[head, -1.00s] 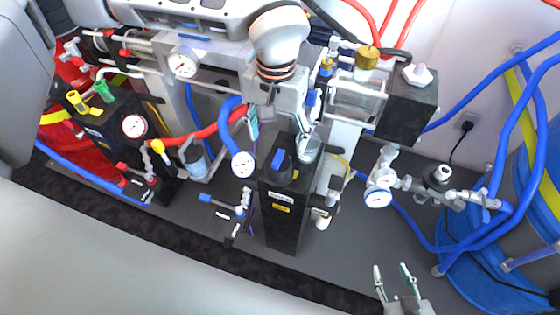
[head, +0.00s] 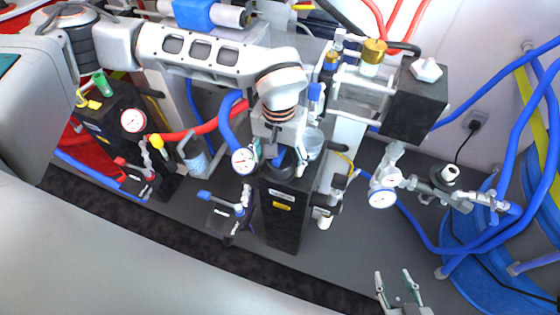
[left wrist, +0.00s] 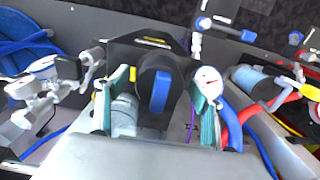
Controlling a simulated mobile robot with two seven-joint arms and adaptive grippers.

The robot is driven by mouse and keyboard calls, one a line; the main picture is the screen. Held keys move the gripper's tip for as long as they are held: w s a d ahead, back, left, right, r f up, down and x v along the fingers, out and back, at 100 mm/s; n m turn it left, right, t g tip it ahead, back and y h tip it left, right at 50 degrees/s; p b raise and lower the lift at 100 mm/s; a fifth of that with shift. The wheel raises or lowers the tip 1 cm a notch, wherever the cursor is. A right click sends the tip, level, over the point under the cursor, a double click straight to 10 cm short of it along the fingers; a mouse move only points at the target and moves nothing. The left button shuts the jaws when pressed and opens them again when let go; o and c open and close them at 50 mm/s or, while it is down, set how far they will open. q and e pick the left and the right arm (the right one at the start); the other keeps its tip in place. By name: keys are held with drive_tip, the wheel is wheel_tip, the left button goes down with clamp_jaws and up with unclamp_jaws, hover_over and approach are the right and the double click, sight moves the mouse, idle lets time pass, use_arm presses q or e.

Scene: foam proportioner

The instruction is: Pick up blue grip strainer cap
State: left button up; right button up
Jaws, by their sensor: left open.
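The strainer cap is a black round cap with a blue grip bar (left wrist: 160,92), on top of a black block (head: 285,215) in the middle of the head view. In the head view the blue grip (head: 279,157) shows partly under my left gripper (head: 280,160). In the left wrist view the cap sits between the two open green-padded fingers of my left gripper (left wrist: 160,112), with a gap on each side. My right gripper (head: 401,285) is open and empty at the lower right of the head view.
A clear cup (head: 312,143) stands right beside the cap. A gauge (head: 244,161) and blue hose are close on the left. A gauge with fittings (head: 383,197) is to the right. Grey floor (head: 345,255) is free in front of the right fittings.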

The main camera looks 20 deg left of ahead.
use_arm(q)
drive_tip(key=shift+f, duration=0.1)
drive_tip(key=shift+c, duration=0.2)
drive_tip(key=c, duration=1.2)
drive_tip(key=shift+c, duration=0.2)
